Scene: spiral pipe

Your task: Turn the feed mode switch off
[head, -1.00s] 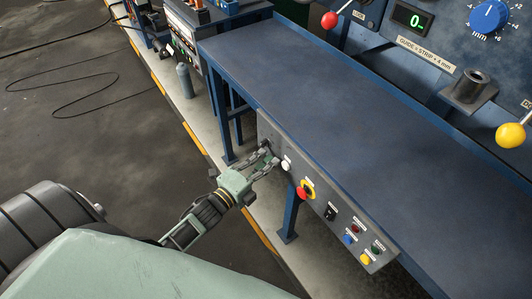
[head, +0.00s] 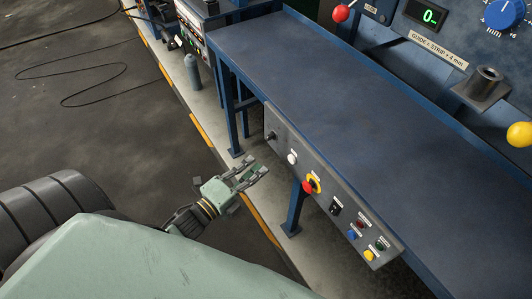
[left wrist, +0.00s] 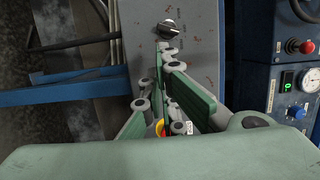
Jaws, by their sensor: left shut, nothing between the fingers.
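A grey control panel (head: 354,216) hangs along the front edge of the blue table. At its far-left end is a dark rotary knob (head: 271,136), which also shows in the left wrist view (left wrist: 169,28) with marks around it too small to read. I take it for the feed mode switch, but cannot read its label or setting. My left gripper (head: 259,166) is shut and empty, in front of the panel and apart from the knob. In the left wrist view its fingers point toward the knob. My right gripper is out of view.
Along the panel are a white button (head: 292,158), a red emergency stop on yellow (head: 309,186), a black switch (head: 335,207) and several coloured buttons and lamps. The blue tabletop (head: 350,110) is bare. Table legs stand beneath the panel.

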